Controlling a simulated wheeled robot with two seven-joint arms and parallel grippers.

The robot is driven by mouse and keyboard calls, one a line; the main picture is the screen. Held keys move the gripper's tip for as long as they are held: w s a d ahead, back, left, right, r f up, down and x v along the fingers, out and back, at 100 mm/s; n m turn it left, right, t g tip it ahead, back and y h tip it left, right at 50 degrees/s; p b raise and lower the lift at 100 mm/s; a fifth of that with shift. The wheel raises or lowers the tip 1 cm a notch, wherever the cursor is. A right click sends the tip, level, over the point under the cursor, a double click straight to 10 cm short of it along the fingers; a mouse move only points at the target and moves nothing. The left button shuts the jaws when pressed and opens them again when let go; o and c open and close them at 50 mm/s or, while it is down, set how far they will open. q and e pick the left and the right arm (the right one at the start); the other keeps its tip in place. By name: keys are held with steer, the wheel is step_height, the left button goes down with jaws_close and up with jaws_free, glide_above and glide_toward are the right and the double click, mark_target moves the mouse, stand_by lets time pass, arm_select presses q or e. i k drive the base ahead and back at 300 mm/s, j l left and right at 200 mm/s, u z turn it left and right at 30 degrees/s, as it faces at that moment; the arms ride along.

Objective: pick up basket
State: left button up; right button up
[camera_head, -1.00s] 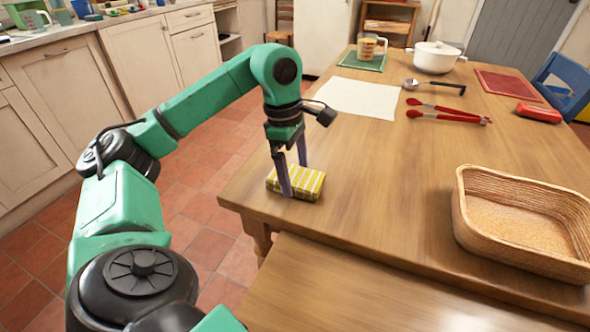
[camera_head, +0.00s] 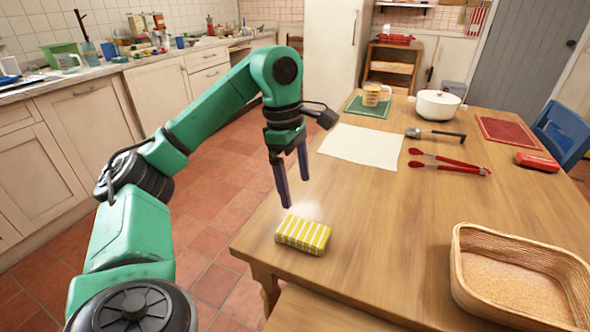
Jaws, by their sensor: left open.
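A tan woven basket (camera_head: 468,275) with rounded corners stands upright on the wooden table at the lower right. It looks empty, and its right end is cut off by the picture edge. My left gripper (camera_head: 294,205) is open and empty, pointing down above the table's left edge. It is well to the left of the basket and just above a yellow and white striped block (camera_head: 303,235), apart from it. My right gripper is not in view.
The wood between block and basket is clear. A blue chair (camera_head: 563,132) stands at right.

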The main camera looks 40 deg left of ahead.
mark_target(520, 283)
steer(key=k+j, duration=0.5)
steer(key=k, duration=0.15)
steer(key=k+j, duration=0.5)
steer(key=k, duration=0.2)
